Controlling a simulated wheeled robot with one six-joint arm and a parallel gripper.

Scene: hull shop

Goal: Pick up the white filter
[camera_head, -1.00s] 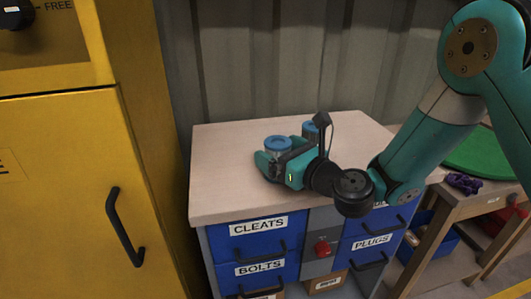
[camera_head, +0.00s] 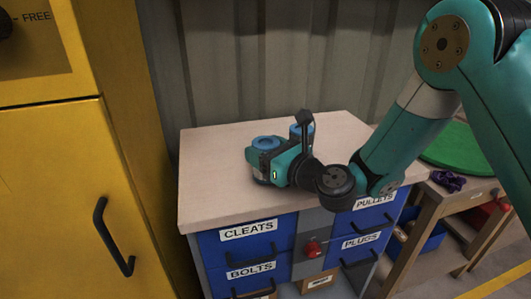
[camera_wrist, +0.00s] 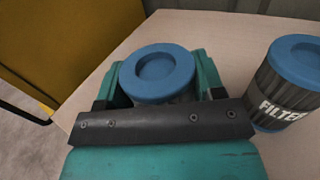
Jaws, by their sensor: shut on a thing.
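My gripper (camera_head: 263,157) is shut on a round filter with a blue cap (camera_head: 268,142), above the left part of the cabinet top. In the wrist view the blue cap (camera_wrist: 157,73) sits between the teal fingers. The held filter's body is mostly hidden, so I cannot tell its colour or label. A second filter (camera_head: 303,132) stands behind, partly hidden by my gripper. In the wrist view this second filter (camera_wrist: 285,92) is to the right, apart from the fingers, with a blue cap, a dark grey ribbed body and a white FILTER label.
The pale cabinet top (camera_head: 215,190) is mostly clear. Below are blue drawers, including one labelled CLEATS (camera_head: 248,243), and a red knob (camera_head: 312,250). A yellow cabinet (camera_head: 60,190) stands left, a corrugated wall behind. A wooden table with a green disc (camera_head: 455,150) is right.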

